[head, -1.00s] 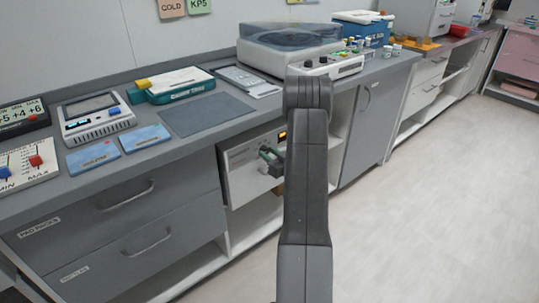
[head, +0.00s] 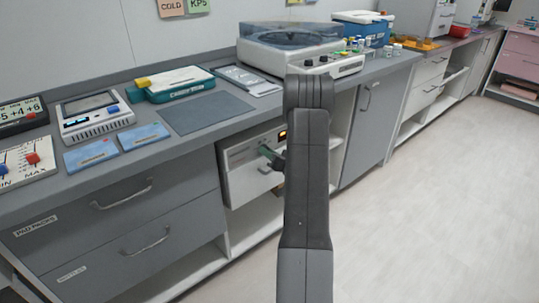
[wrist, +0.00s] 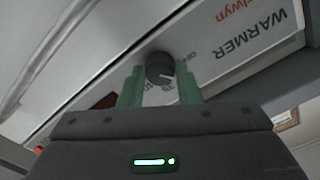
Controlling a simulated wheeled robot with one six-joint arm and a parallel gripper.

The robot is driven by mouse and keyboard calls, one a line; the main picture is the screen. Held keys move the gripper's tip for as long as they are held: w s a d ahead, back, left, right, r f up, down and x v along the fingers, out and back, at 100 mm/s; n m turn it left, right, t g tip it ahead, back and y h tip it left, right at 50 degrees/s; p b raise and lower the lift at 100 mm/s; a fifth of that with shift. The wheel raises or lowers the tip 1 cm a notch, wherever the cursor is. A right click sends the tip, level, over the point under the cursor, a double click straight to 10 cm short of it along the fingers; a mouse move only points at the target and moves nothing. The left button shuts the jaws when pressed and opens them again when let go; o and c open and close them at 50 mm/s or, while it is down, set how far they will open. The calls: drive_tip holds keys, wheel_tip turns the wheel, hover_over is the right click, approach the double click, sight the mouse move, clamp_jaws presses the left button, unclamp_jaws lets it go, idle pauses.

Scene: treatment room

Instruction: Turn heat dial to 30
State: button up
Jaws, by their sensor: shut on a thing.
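The warmer (head: 238,157) is a white-fronted unit set under the counter, with a lit orange display (head: 283,135). The numbers are too small and partly covered to read surely. My gripper (wrist: 160,78) is shut on the dial, one green finger on each side. In the head view my gripper (head: 268,155) is at the warmer's front, and my arm hides the dial.
Drawers with bar handles (head: 122,196) are left of the warmer, and an open shelf lies below it. A grey mat (head: 205,112), a slider panel (head: 22,160) and a centrifuge-like machine (head: 290,45) are on the counter above. The floor at right is clear.

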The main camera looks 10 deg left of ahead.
drive_tip(key=shift+m, duration=1.2)
drive_tip(key=o, duration=1)
drive_tip(key=v, duration=1.4)
drive_tip(key=shift+w+a, duration=0.1)
drive_tip(key=x, duration=1.3)
drive_tip(key=shift+w+a, duration=0.2)
drive_tip(key=shift+a, duration=0.05)
